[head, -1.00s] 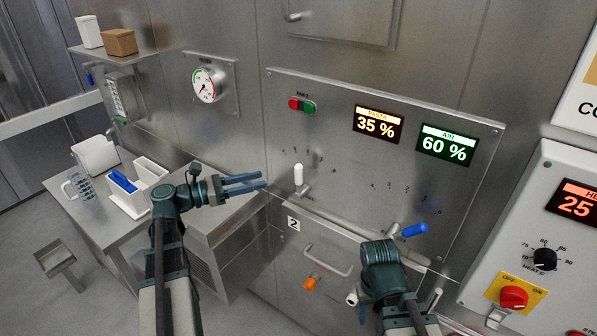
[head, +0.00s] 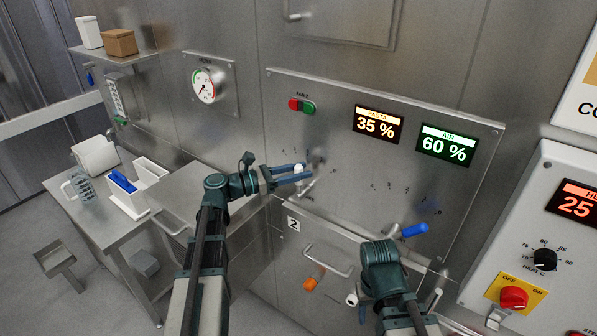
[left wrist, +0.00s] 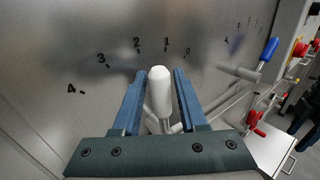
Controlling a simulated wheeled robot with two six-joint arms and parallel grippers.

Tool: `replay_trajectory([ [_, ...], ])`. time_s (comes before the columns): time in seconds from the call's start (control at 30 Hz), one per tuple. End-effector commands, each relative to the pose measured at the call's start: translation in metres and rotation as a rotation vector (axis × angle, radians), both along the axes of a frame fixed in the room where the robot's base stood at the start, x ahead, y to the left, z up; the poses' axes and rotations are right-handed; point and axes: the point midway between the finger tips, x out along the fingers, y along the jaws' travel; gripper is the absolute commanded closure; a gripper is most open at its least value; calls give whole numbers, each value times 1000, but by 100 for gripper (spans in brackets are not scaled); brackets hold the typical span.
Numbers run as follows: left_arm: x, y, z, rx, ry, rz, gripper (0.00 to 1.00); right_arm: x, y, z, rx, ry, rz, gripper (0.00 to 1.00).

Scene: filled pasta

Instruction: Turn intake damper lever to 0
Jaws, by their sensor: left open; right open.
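The white-knobbed lever (head: 299,168) stands out from the steel panel, under a row of scale marks. In the left wrist view its white knob (left wrist: 160,92) stands between the two blue fingers of my left gripper (left wrist: 157,88), with a small gap on either side. The knob lies nearest the marks 1 and 2; the 0 is to their right. My left gripper (head: 292,174) is open around the knob. A second lever with a blue handle (head: 414,230) is further right. My right gripper (head: 362,313) is mostly hidden by its arm, low in front of the panel.
The panel (head: 340,180) carries displays of 35 % (head: 377,124) and 60 % (head: 447,145) and a red-green switch (head: 301,105). A drawer front marked 2 (head: 293,223) is below. A grey control box (head: 555,215) is at the right. A side table with a white bin (head: 150,172) stands left.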

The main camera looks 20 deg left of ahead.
Motion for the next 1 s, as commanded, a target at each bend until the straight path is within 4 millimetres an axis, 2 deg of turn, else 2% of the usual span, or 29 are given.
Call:
replay_trajectory([
  [0.13,0,0,0,0,0,0,58,0,0,0,0,0,0,50],
  [0.37,0,0,0,0,0,0,99,0,0,0,0,0,0,50],
  [1.0,0,0,0,0,0,0,100,0,0,0,0,0,0,50],
])
